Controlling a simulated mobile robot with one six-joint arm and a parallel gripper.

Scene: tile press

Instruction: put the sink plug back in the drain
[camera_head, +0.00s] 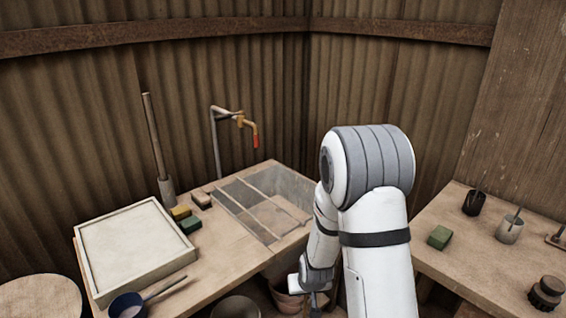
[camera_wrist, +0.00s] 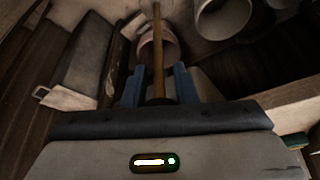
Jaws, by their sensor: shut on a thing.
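The sink (camera_head: 285,187) is a grey, see-through-looking basin set in the wooden counter, with slats across it. Its drain cannot be made out. I cannot pick out a sink plug in either view. My gripper (camera_head: 315,302) is low in front of the counter, below the sink's right end. In the wrist view my gripper (camera_wrist: 158,88) has its blue fingers either side of a slim wooden rod (camera_wrist: 157,35) with a dark round end nearest the camera. It is shut on this rod. The rod's far end reaches past a terracotta pot.
The terracotta pot (camera_head: 287,297) stands below the counter, close to my gripper. Sponges (camera_head: 190,225), a framed tray (camera_head: 135,245) and a blue pan (camera_head: 127,306) occupy the left counter. A second bench (camera_head: 480,245) holds cups at right.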

